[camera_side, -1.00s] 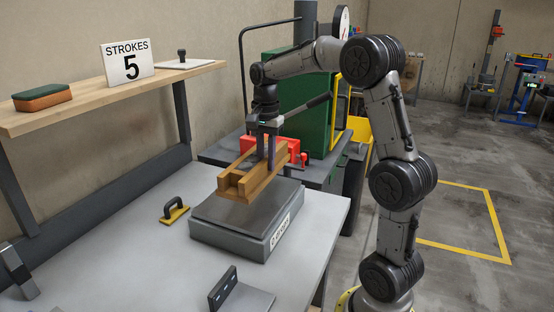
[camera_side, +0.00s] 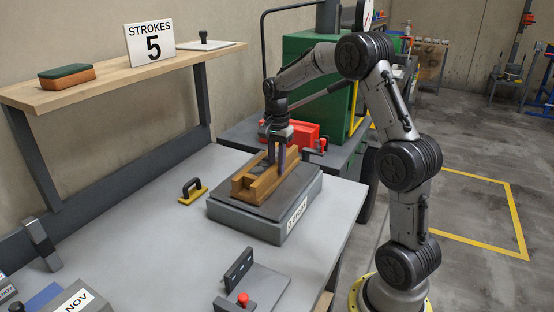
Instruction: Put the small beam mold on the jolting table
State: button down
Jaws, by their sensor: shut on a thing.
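The small beam mold (camera_side: 261,183) is a wooden, open-topped trough. It is on or just above the dark top plate of the jolting table (camera_side: 222,205), a low grey block with a label on its front side. I cannot tell whether its whole underside touches the plate. My gripper (camera_side: 277,161) points down over the mold's far part and is shut on it. The fingertips are partly hidden by the mold's walls.
A yellow float with a black handle (camera_side: 193,191) lies left of the jolting table. A black bracket with a red knob (camera_side: 243,275) stands in front. A red vise-like block (camera_side: 291,134) and a green machine (camera_side: 305,62) are behind. A shelf (camera_side: 120,83) runs at the left.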

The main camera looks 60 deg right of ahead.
jog(key=shift+w, duration=0.1)
jog(key=c, duration=0.8)
grip_release()
jog(key=shift+f, duration=0.1)
jog(key=shift+o, duration=0.2)
notch_tip(320, 180, up, 12)
jog(key=s+a+r+n+t, duration=0.1)
jog(key=s+a+r+n, duration=0.25)
jog(key=a, duration=0.35)
jog(key=s+a+f+n+t, duration=0.2)
jog(key=s+a+f+n, duration=0.1)
jog(key=s+a+n, duration=0.4)
jog(key=s+a+f+n+t, duration=0.2)
jog(key=s+a+n, duration=0.5)
jog(key=s, duration=0.4)
jog(key=shift+s+f+t, duration=0.2)
jog(key=shift+f+t, duration=0.1)
jog(key=shift+f, duration=0.2)
jog(key=shift+n, duration=0.25)
